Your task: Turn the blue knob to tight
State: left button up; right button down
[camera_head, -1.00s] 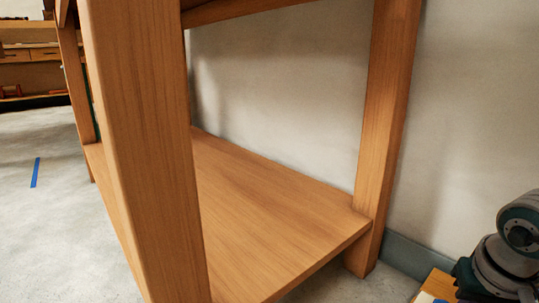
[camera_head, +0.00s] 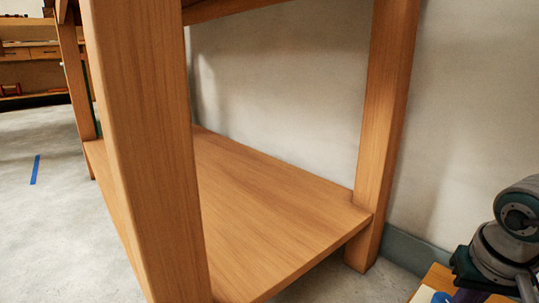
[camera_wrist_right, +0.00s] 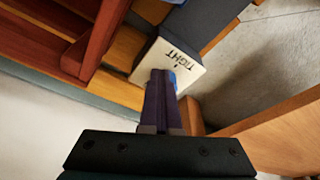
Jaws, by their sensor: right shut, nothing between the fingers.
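In the right wrist view, a pale plate (camera_wrist_right: 185,62) carries the word TIGHT with a small mark beside it. The blue knob (camera_wrist_right: 172,79) shows only as a small blue patch at the plate's edge, mostly hidden behind my fingers. My right gripper (camera_wrist_right: 161,72) is shut and empty, its tips over the plate right at the knob. I cannot tell whether they touch it. The knob's setting is hidden. My left gripper is in neither current view.
A wooden bench with a thick leg (camera_head: 145,150) and a low shelf (camera_head: 270,220) fills the head view. A pale wall (camera_head: 465,120) stands behind it. Reddish wooden slats (camera_wrist_right: 100,40) lie left of the plate. Grey floor (camera_head: 50,240) is open at the left.

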dwell(0.3)
jog(key=shift+w+a+b, duration=0.15)
jog(key=shift+b, duration=0.15)
dwell(0.3)
jog(key=shift+a, duration=0.2)
jog(key=shift+w+a+b, duration=0.2)
jog(key=shift+a+b, duration=0.2)
jog(key=shift+b, duration=0.05)
jog(key=shift+a+r, duration=0.1)
jog(key=shift+a, duration=0.1)
jog(key=shift+s+r+p, duration=0.1)
jog(key=shift+r+p, duration=0.05)
jog(key=shift+p, duration=0.5)
jog(key=p+v, duration=0.1)
jog(key=v, duration=0.1)
jog(key=p+v, duration=0.1)
jog(key=p, duration=0.1)
jog(key=w+p+v, duration=0.1)
jog(key=p+v, duration=0.1)
jog(key=shift+d+r, duration=0.25)
jog(key=shift+r, duration=0.15)
